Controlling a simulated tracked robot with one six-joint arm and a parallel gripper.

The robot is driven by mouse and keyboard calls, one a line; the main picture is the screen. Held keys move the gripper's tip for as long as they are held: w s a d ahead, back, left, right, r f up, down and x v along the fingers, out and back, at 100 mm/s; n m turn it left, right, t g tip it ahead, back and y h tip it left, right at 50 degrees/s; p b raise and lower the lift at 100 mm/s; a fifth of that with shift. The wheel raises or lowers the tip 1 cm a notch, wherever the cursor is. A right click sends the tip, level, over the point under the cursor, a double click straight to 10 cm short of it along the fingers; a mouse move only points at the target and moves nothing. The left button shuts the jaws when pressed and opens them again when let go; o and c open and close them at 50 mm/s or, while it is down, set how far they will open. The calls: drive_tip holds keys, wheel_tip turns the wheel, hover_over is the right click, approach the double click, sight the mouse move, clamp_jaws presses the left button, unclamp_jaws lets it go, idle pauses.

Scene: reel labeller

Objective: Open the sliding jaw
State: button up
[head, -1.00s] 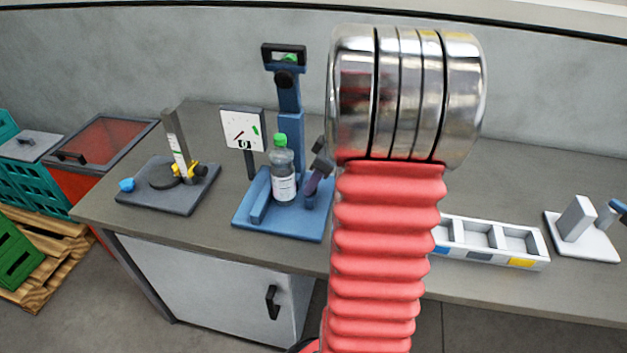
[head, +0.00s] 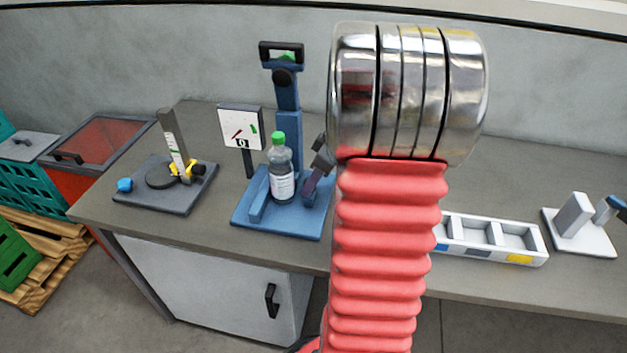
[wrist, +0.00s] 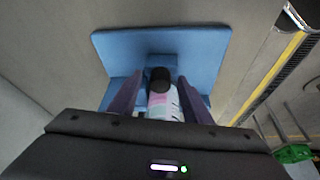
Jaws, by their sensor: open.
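The blue fixture (head: 250,222) stands on the bench with a tall blue post (head: 289,130) and a low blue block (head: 307,195) at its right. I cannot tell for sure which part is the sliding jaw. A clear bottle (head: 282,180) with a green cap and white label stands upright on its base. My gripper (head: 314,188) shows partly at the fixture's right, the rest hidden behind my arm. In the wrist view my purple fingers (wrist: 160,100) are apart, with a black-ended, pink-and-white piece (wrist: 162,103) between them; I cannot tell if they touch it.
A dial panel (head: 241,127) stands left of the fixture. Further left is a grey stand (head: 150,195) with an upright scale and yellow part. A white compartment tray (head: 490,250) and a white stand (head: 585,240) are on the right. My arm covers the middle.

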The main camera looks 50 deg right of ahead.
drive_tip(key=v, duration=1.3)
drive_tip(key=shift+r, duration=0.3)
drive_tip(key=shift+s, duration=0.15)
drive_tip(key=s+a+m, duration=0.2)
drive_tip(key=s+a, duration=0.1)
drive_tip(key=a, duration=1.4)
drive_tip(key=s+a+m+t+h, duration=0.1)
drive_tip(key=s+a+m, duration=0.1)
drive_tip(key=a, duration=1.5)
drive_tip(key=shift+s+a+h, duration=0.3)
drive_tip(key=shift+s+a, duration=0.1)
drive_tip(key=shift+s, duration=0.3)
drive_tip(key=shift+d+r, duration=0.15)
